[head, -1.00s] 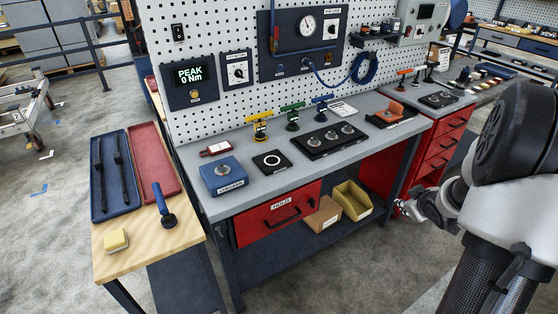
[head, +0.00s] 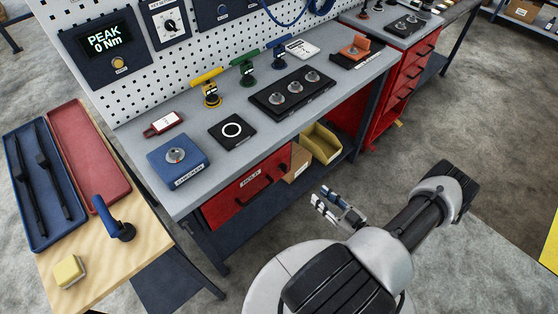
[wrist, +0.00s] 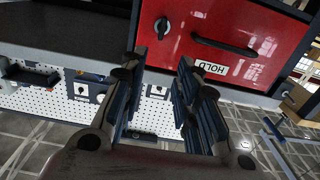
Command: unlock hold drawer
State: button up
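The red HOLD drawer (head: 232,204) is under the grey bench and looks shut in the head view. In the wrist view the drawer front (wrist: 262,30) appears upside down. My gripper (head: 337,209) is in front of the bench, apart from the drawer. In the wrist view my gripper (wrist: 162,65) is open and empty, its fingers pointing toward the lock end. No key can be made out at the lock.
On the bench are a blue box (head: 178,165), a red-and-white tag (head: 164,123), a ring plate (head: 232,130) and a black block with several knobs (head: 292,93). A yellow bin (head: 321,142) is on the lower shelf. A wooden side table (head: 140,250) stands left. Open floor lies right.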

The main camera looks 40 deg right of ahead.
aim_at(284, 168)
jog(key=w+a+b, duration=0.1)
jog(key=w+b, duration=0.2)
jog(key=w, duration=1.4)
jog(key=shift+a, duration=0.2)
jog(key=shift+c, duration=0.5)
grip_shut()
